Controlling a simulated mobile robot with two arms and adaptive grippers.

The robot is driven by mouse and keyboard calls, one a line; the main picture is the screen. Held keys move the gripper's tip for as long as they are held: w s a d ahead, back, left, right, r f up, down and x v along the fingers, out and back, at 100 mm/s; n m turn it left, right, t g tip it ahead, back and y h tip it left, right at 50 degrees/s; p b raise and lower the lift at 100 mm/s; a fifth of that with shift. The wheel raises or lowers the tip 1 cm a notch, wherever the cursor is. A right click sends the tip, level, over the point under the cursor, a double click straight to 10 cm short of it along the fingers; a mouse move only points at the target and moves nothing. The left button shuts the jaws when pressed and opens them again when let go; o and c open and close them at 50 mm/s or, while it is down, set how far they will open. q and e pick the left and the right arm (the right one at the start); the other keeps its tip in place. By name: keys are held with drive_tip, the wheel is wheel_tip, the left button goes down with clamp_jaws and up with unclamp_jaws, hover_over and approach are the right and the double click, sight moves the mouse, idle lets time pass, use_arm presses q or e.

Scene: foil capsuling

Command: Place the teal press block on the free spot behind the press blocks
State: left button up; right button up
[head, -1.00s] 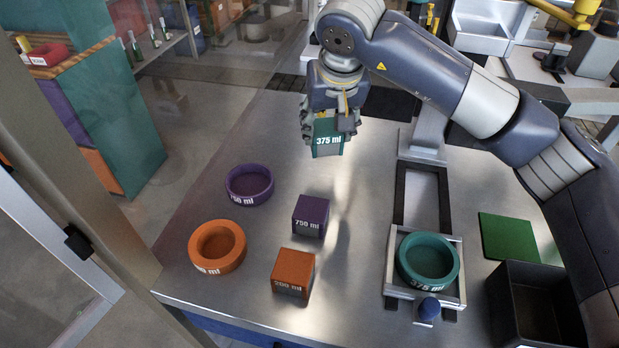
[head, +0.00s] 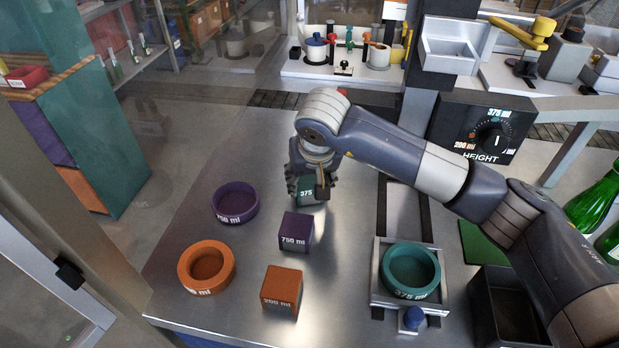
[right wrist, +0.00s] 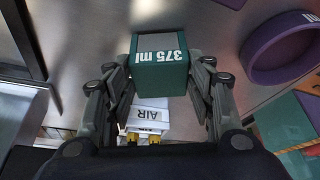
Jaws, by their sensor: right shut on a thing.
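The teal press block marked 375 ml (head: 306,193) is held in my right gripper (head: 312,182), behind the purple block. In the right wrist view the teal block (right wrist: 158,78) sits between the two fingers of the gripper (right wrist: 158,85). It is low over the steel table; I cannot tell whether its underside touches. The purple 750 ml press block (head: 297,231) stands just in front of it, and the orange 200 ml press block (head: 282,290) stands nearer the front. My left gripper is not in view.
The purple ring (head: 235,202) and orange ring (head: 206,267) lie left of the blocks. The teal ring (head: 411,270) sits in a metal fixture on the right. A black bin (head: 505,305) and a height dial (head: 488,130) are farther right. The table (head: 240,140) is bare behind the purple ring.

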drive_tip(key=shift+f, duration=0.15)
drive_tip(key=o, duration=1.1)
drive_tip(key=shift+r, duration=0.25)
drive_tip(key=b+v, duration=0.3)
drive_tip(key=v, duration=0.9)
drive_tip(key=shift+w, duration=0.1)
